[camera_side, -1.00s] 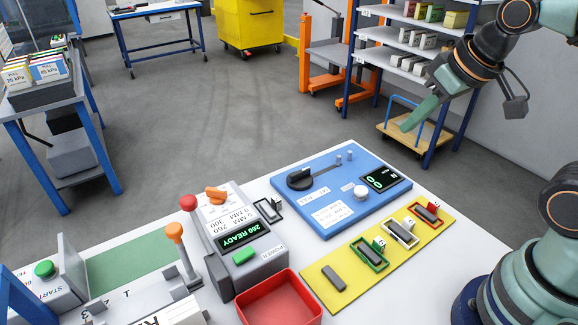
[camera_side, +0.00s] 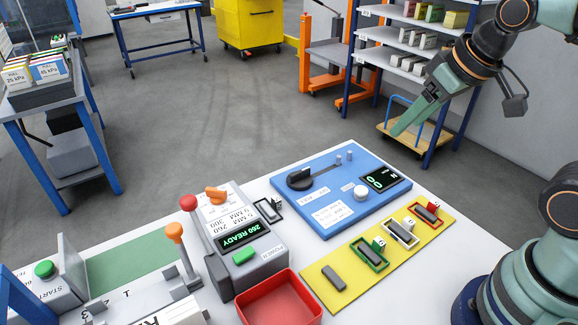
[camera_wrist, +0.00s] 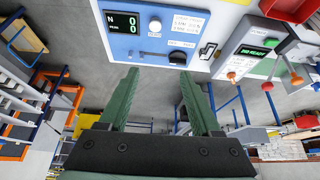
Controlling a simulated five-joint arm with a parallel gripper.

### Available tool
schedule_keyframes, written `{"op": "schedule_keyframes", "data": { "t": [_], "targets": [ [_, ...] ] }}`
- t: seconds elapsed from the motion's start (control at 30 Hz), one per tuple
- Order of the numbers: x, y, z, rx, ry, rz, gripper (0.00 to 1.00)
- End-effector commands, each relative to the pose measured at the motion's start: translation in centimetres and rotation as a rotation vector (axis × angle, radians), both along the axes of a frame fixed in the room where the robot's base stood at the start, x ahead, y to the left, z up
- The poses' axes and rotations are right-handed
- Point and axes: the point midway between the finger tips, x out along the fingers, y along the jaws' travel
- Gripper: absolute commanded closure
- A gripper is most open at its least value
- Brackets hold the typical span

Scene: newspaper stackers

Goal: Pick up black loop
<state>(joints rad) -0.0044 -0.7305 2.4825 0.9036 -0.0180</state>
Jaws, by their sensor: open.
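The black loop (camera_side: 268,211) lies on the white table between the grey console and the blue panel, with a small tag at its edge. It also shows in the wrist view (camera_wrist: 207,50), small, to the right of the blue panel and beyond my right finger. My gripper (camera_side: 397,131) is at the upper right in the side view, well above and apart from the table. In the wrist view my gripper (camera_wrist: 158,72) has its two green fingers spread, with nothing between them.
A yellow strip (camera_side: 313,284) holds green (camera_side: 355,253), white (camera_side: 389,233) and red (camera_side: 413,211) loops around dark blocks. The blue panel (camera_side: 290,192) has a knob and display. A grey console (camera_side: 272,256) with levers and a red tray (camera_side: 280,312) stand near the loop.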

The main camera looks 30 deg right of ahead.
Motion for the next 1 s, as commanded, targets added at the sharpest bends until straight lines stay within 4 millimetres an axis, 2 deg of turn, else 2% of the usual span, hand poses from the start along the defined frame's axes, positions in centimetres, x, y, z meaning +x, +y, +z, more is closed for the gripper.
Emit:
{"op": "schedule_keyframes", "data": {
  "t": [0.17,0.3,0.47,0.63,0.77,1.0],
  "targets": [
    [2.3,1.1,0.8,-0.056,0.056,0.146,0.35],
    [5.3,2.7,1.2,-0.121,0.114,0.333,0.35],
    [8.8,4.7,0.8,-0.189,0.176,0.551,0.35],
    [12.4,7.3,-0.8,-0.251,0.238,0.788,0.35],
    [15.0,9.5,-2.9,-0.292,0.282,0.973,0.35],
    [18.4,13.6,-7.8,-0.350,0.349,1.300,0.35]
  ]
}}
